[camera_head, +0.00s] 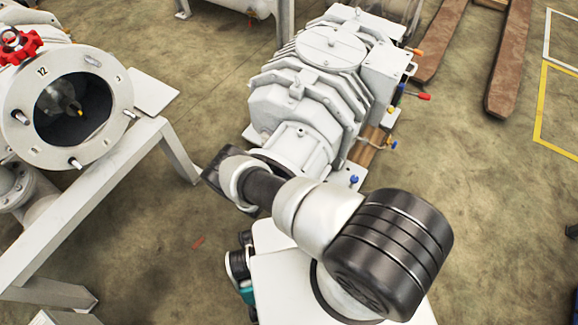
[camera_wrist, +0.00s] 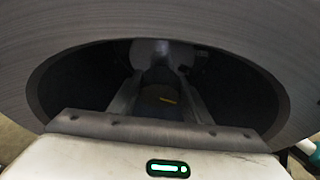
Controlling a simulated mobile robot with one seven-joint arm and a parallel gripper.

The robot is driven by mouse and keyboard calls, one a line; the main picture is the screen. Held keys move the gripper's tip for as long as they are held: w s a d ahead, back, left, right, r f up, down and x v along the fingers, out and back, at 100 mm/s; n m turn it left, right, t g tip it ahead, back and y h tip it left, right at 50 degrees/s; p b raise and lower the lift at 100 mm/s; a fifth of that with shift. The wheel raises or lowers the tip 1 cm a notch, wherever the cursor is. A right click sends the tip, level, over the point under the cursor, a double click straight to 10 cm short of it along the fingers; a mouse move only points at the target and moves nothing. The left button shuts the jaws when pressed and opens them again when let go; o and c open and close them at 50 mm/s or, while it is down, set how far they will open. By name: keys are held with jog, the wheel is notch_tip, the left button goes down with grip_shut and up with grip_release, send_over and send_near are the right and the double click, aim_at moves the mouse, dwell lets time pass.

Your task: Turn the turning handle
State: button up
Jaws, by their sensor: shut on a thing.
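In the wrist view, my gripper (camera_wrist: 161,76) reaches through a wide grey ring (camera_wrist: 250,25) into a dark round opening. Its two fingers close in on a rounded grey piece, which I take to be the turning handle (camera_wrist: 150,50), and are shut on it. The handle's full shape and turned position are hard to make out in the shadow. In the head view, my arm covers the near end of the white ribbed pump (camera_head: 300,105), so the fingertips and handle are hidden there.
A second white machine with a round flanged opening (camera_head: 123,90) and a red handwheel (camera_head: 17,45) stands at the left on a white frame (camera_head: 80,225). Brown beams (camera_head: 510,60) lie at the upper right. The floor at the right is mostly clear.

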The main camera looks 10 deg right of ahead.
jog(key=shift+n+g+h, duration=0.5)
jog(key=shift+n, duration=0.4)
jog(key=o, duration=1.1)
jog(key=shift+a, duration=0.15)
